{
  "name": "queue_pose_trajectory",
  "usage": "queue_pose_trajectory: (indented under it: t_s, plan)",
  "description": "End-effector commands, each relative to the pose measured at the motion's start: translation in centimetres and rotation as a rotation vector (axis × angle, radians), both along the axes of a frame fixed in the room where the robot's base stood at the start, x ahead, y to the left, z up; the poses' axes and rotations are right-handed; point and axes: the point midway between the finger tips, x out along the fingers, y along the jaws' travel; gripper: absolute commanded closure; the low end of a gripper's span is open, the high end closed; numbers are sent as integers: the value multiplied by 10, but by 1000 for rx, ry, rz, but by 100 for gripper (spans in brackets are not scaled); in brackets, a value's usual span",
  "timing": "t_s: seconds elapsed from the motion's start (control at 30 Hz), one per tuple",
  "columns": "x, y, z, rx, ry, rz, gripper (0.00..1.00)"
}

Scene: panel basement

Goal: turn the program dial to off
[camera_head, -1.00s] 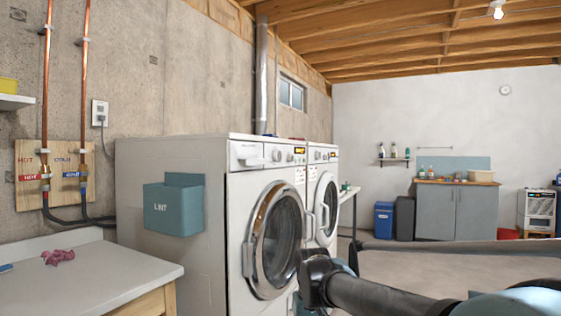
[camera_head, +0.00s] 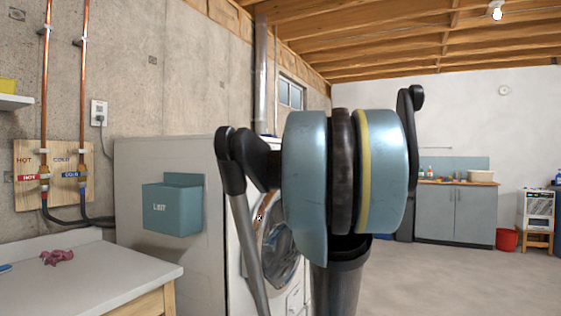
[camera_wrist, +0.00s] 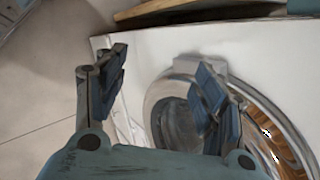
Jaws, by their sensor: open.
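The front washing machine (camera_head: 168,160) stands against the left wall in the head view. My raised arm covers its control panel and most of its front, so the program dial is hidden there. Part of its round door (camera_head: 285,240) shows beside my arm links. In the wrist view, a white machine front (camera_wrist: 250,50) with a round door (camera_wrist: 175,125) lies in front of my gripper, seen tilted. No dial can be made out there. My gripper (camera_wrist: 160,85) is open and empty, its two fingers spread in front of the machine; I cannot tell how far off the surface is.
A teal lint box (camera_head: 173,205) is fixed to the washer's side. A white-topped table (camera_head: 110,275) with a pink cloth (camera_head: 57,257) stands at the front left. A grey cabinet (camera_head: 455,212) and a red bucket (camera_head: 507,239) are at the back right. The right floor is clear.

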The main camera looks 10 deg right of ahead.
Motion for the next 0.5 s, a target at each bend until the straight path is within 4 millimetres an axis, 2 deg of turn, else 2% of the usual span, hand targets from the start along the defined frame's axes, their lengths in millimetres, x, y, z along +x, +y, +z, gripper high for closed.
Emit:
queue_pose_trajectory:
  t_s: [0.03, 0.17, 0.27, 0.37, 0.5]
  plan:
    - [19, -6, 21, 66, 21, -58, 37]
    - [62, -22, 72, 257, 80, -196, 37]
    - [94, -41, 113, 406, 126, -288, 37]
    - [125, -66, 153, 556, 171, -366, 37]
    - [161, -111, 206, 760, 230, -451, 37]
